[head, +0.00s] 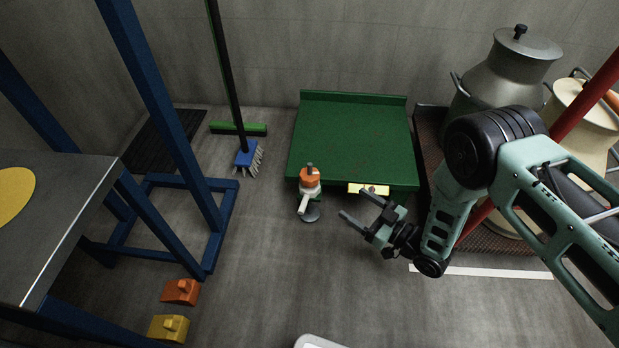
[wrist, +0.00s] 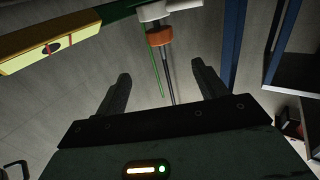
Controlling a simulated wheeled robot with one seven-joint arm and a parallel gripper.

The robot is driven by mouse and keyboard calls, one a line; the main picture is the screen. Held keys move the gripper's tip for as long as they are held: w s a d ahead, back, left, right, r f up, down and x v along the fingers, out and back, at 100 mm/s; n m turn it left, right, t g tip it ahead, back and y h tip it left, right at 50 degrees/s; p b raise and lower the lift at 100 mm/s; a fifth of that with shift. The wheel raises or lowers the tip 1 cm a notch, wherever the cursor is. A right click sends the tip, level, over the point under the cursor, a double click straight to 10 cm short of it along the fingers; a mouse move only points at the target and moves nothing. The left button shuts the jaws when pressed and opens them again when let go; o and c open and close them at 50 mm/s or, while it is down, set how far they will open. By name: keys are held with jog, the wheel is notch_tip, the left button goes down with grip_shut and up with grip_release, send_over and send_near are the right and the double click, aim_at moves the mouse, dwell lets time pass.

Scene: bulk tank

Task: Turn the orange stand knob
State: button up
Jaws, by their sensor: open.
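The orange stand knob (head: 310,177) sits at the front left corner of a green platform (head: 352,140), with a white fitting (head: 308,201) just below it in the picture. In the wrist view the orange knob (wrist: 158,36) shows beyond the fingertips, between their lines, against the white fitting (wrist: 166,9). My gripper (head: 357,205) is open and empty, to the right of the knob and a little lower in the head view. Its two fingers show apart in the wrist view (wrist: 160,72), not touching the knob.
A yellow level-like bar (head: 368,189) lies along the platform's front edge. A broom (head: 238,128), a blue frame (head: 205,215) and orange and yellow blocks (head: 180,291) are at the left. The floor in front is clear.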

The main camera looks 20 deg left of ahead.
aim_at(317, 179)
jog(key=b+x, duration=0.8)
jog(key=x, duration=0.7)
jog(key=shift+s+a, duration=0.15)
jog(key=shift+a, duration=0.05)
jog(key=shift+w+a+r, duration=0.1)
jog(key=shift+w+a, duration=0.2)
jog(key=shift+a, duration=0.2)
jog(key=c, duration=1)
